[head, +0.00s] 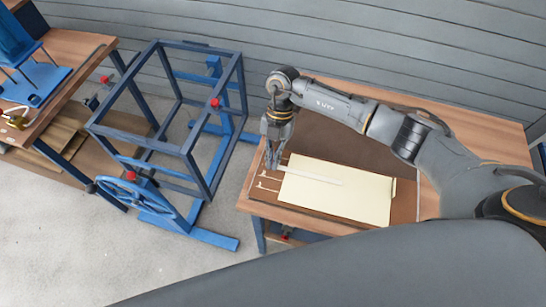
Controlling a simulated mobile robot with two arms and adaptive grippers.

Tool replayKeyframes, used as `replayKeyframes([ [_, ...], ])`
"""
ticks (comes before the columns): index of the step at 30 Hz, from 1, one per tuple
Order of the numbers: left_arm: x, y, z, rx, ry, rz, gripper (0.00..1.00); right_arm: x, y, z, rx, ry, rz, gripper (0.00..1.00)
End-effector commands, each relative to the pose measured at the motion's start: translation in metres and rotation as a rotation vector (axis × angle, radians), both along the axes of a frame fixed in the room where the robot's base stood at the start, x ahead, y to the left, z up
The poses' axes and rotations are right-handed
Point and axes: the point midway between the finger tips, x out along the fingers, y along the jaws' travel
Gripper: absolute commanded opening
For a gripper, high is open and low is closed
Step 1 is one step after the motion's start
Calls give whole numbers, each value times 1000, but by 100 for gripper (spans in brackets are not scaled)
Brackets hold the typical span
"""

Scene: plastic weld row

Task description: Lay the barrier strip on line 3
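A thin white strip (318,178), which looks like the barrier strip, runs across the upper part of a cream sheet (350,203). The sheet lies on a dark brown board (345,150) on the wooden table. Short pale marks (268,187) show on the board along the sheet's left edge; their numbers are too small to read. My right gripper (272,165) points down at the strip's left end, beside the sheet's upper left corner. Its fingertips look close together, but whether they grip the strip cannot be told. My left gripper is out of view.
A blue metal frame (190,155) with a handwheel stands on the floor left of the table. Another wooden bench (75,45) with a blue device is at the far left. A grey slatted wall (400,45) closes off the back. The table's right rear part is clear.

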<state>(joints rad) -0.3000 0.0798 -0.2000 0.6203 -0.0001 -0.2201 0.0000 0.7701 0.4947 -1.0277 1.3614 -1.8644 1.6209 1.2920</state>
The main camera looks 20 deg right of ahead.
Motion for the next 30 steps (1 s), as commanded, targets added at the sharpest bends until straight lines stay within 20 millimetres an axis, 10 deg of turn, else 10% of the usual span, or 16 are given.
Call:
replayKeyframes([
  [8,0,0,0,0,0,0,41,0,0,-1,0,0,0,0],
  [13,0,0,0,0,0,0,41,0,0,-1,0,0,0,32],
  [30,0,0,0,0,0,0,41,0,0,-1,0,0,0,51],
])
